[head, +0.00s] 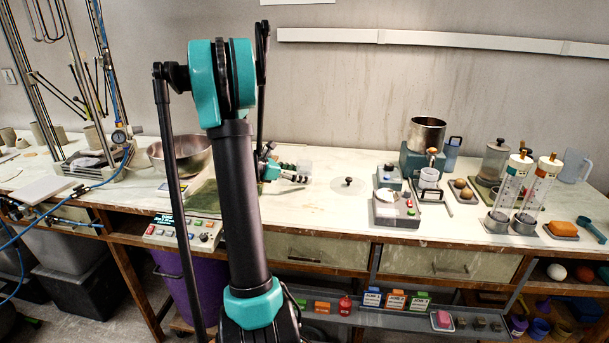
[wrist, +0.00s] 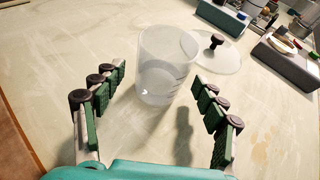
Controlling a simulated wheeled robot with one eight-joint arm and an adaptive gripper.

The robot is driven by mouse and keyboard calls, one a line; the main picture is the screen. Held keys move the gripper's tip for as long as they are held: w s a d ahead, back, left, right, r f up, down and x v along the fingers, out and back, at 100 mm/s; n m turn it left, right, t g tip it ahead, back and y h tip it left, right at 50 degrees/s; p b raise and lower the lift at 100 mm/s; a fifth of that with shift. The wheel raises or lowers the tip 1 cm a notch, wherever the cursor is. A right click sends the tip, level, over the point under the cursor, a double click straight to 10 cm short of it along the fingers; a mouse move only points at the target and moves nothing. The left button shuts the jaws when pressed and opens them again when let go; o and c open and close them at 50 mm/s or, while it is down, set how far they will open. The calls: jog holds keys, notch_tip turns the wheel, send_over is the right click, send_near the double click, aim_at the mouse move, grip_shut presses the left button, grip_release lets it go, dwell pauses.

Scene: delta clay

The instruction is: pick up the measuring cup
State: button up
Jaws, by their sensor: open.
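A clear, frosted measuring cup (wrist: 163,72) with faint markings stands upright on the worktop, ahead of my gripper in the wrist view. My gripper (wrist: 160,100) is open, with one finger on either side of the cup's near part. I see no clear contact between fingers and cup. In the head view my gripper (head: 296,172) is low over the worktop, and the cup (head: 304,165) shows only as a small pale shape beside the fingers, partly hidden by them.
A clear round lid with a dark knob (wrist: 217,42) lies just behind the cup. A small scale (head: 396,212) and other devices stand to the right. A metal bowl (head: 182,154) is behind my arm. A clear jug (head: 574,165) stands at the far right. Worktop around the cup is mostly clear.

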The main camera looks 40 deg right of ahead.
jog(key=shift+x, duration=0.95)
jog(key=c, duration=1.3)
jog(key=shift+r, duration=0.15)
notch_tip(320, 180, up, 20)
jog(key=shift+f, duration=0.25)
